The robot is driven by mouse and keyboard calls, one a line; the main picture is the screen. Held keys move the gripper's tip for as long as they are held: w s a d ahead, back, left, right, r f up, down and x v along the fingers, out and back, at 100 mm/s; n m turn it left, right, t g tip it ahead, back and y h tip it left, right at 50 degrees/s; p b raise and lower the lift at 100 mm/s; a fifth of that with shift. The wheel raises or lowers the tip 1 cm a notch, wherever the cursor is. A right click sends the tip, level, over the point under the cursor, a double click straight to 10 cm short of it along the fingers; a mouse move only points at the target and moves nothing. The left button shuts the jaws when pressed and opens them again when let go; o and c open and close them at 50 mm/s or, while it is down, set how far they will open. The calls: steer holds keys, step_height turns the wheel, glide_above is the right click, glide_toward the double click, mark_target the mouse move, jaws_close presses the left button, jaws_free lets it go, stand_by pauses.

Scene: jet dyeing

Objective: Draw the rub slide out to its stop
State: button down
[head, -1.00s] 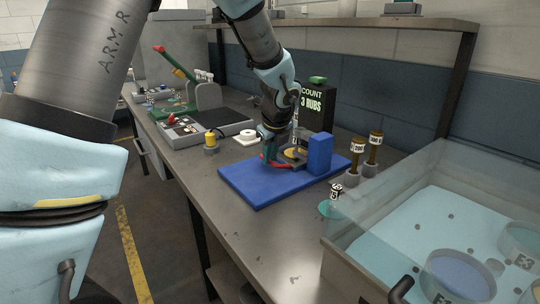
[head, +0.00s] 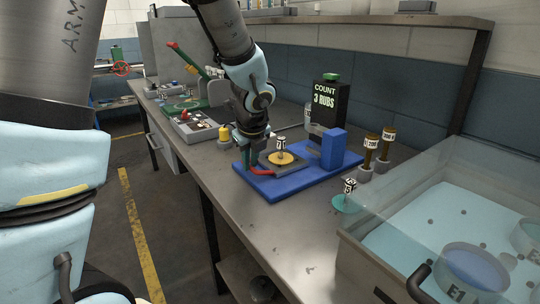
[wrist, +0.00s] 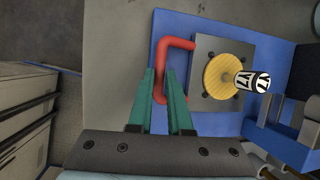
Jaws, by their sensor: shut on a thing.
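The rub slide (head: 270,165) is a dark plate with a yellow disc (head: 283,158) on it and a red U-shaped handle (head: 262,172) on its left side. A labelled peg (head: 281,145) stands on the disc. My gripper (head: 243,165) is at the handle. In the wrist view my green fingers (wrist: 165,85) are closed on the handle's bar, and the slide plate (wrist: 240,47) lies right of them. The slide sits toward the left end of the blue base (head: 290,188), apart from the blue post (head: 333,148). The slide's stop cannot be made out.
A black counter (head: 328,103) reading "COUNT 3 RUBS" stands behind the base. A clear-walled tank (head: 440,215) fills the right front. The bench's front (head: 270,230) is clear.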

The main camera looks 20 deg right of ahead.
steer(key=shift+s+a, duration=0.15)
steer(key=shift+a, duration=0.75)
steer(key=shift+s+a, duration=0.1)
steer(key=shift+a, duration=0.75)
steer(key=c, duration=0.8)
jaws_free()
steer(key=shift+c, duration=0.2)
steer(key=shift+s+r, duration=0.2)
steer(key=shift+r, duration=0.3)
steer(key=p+v, duration=0.2)
steer(key=v, duration=0.7)
steer(key=shift+s+r, duration=0.15)
steer(key=shift+r, duration=0.2)
steer(key=shift+a, duration=0.1)
